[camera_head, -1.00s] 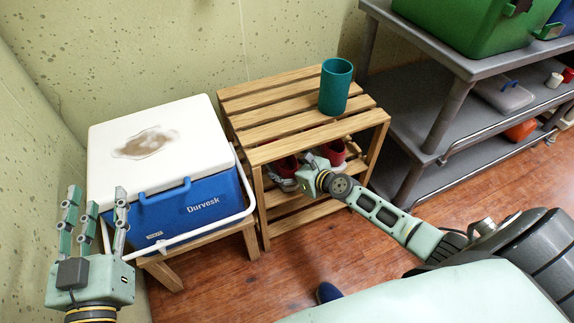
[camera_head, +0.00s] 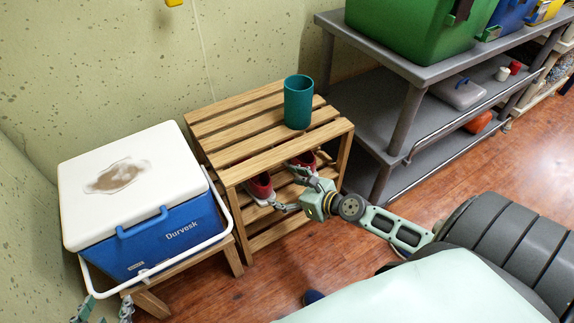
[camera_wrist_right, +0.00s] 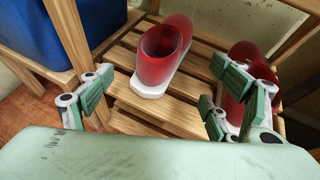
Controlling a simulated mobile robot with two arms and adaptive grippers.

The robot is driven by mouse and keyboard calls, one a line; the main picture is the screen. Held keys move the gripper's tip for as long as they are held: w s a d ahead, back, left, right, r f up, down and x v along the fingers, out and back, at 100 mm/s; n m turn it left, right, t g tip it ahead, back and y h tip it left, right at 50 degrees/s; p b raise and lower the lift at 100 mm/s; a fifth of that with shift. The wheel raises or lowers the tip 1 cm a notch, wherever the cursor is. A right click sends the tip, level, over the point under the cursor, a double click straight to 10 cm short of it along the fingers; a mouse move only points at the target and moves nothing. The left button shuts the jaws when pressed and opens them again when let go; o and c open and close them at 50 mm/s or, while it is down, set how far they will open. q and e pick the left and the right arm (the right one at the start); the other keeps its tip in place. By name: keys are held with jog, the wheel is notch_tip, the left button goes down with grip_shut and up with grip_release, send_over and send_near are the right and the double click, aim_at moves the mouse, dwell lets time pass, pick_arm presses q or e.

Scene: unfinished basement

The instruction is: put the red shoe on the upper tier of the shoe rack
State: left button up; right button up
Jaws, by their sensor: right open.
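The wooden shoe rack (camera_head: 232,125) has a slatted upper tier and lower slats. Two red shoes with pale soles rest on a tier below the top: a left one (camera_head: 260,186) and a right one (camera_head: 303,159). My right gripper (camera_head: 284,183) is open at the rack's front, below the upper tier. In the right wrist view the left shoe (camera_wrist_right: 158,55) stands ahead, between the spread fingers, with nothing gripped. The right shoe (camera_wrist_right: 240,58) is partly hidden behind the right-hand fingers. My left gripper (camera_head: 102,312) shows only its separated fingertips at the bottom left.
A teal cup (camera_head: 298,103) stands on the upper tier, towards its right; the tier's left part is clear. A blue cooler with a white lid (camera_head: 130,180) stands left of the rack. A grey shelf unit (camera_head: 400,65) with a green bin (camera_head: 410,30) stands to the right.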

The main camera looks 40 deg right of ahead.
jog(key=s+a+r+n+g+y, duration=0.15)
jog(key=s+a+n, duration=0.25)
jog(key=a+n, duration=0.55)
jog(key=s+a+r+n+g+y, duration=0.1)
jog(key=s+a+r+n+y, duration=0.2)
jog(key=a+n, duration=0.65)
jog(key=s+d+r+n+h, duration=0.3)
jog(key=s+r+n+h, duration=0.2)
jog(key=n, duration=1)
notch_tip(320, 180, up, 2)
jog(key=shift+d+r+n+h, duration=0.15)
jog(key=shift+n+h, duration=0.15)
jog(key=shift+h, duration=0.45)
